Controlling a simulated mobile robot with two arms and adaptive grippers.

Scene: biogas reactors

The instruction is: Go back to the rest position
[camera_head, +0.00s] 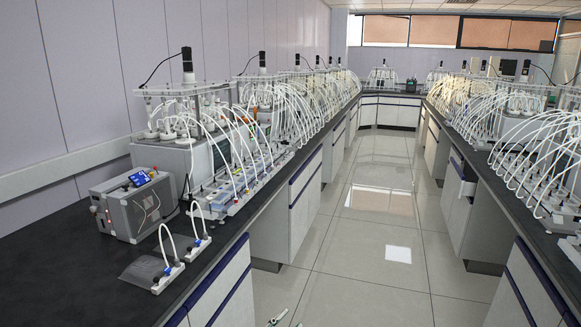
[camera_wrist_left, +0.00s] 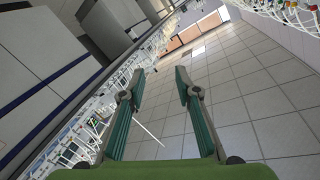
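My left gripper (camera_wrist_left: 160,74) shows in the left wrist view with its two green-lined fingers spread apart. It is open, with nothing held between the fingers, and points along the tiled aisle. In the head view, small light fingertip parts (camera_head: 277,318) of mine show at the bottom edge over the floor; I cannot tell from them alone which arm they belong to. My right gripper is not seen clearly in either view.
A black-topped bench (camera_head: 70,264) with a grey control box (camera_head: 134,207), reactors and white tubing runs along the left. A similar bench (camera_head: 505,205) runs along the right. The tiled aisle (camera_head: 365,245) between them is clear. A far bench (camera_head: 391,110) closes the end.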

